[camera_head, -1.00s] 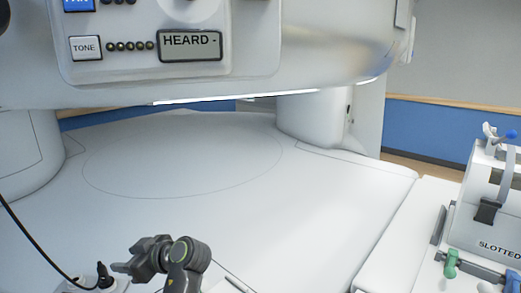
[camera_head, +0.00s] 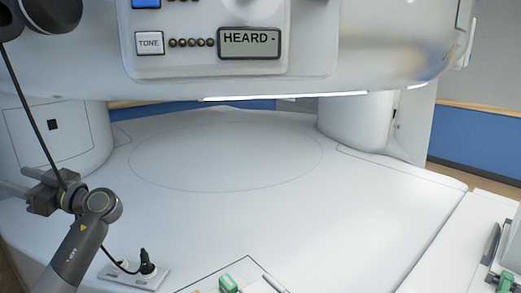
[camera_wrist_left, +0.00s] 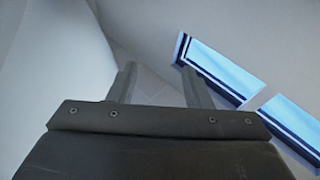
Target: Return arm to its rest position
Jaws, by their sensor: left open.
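My left arm comes in from the lower left in the head view, with the left gripper (camera_head: 28,193) at the left edge, in front of the white left column. Its fingers point left and are partly hard to make out. In the left wrist view the gripper (camera_wrist_left: 160,80) shows two dark fingers spread apart with nothing between them. My right gripper is not in view.
A white magnet housing (camera_head: 380,60) with a "HEARD" display (camera_head: 249,42) and a "TONE" key (camera_head: 149,43) hangs above a white table (camera_head: 330,215). A black cable passes the gripper. The tabletop centre is clear.

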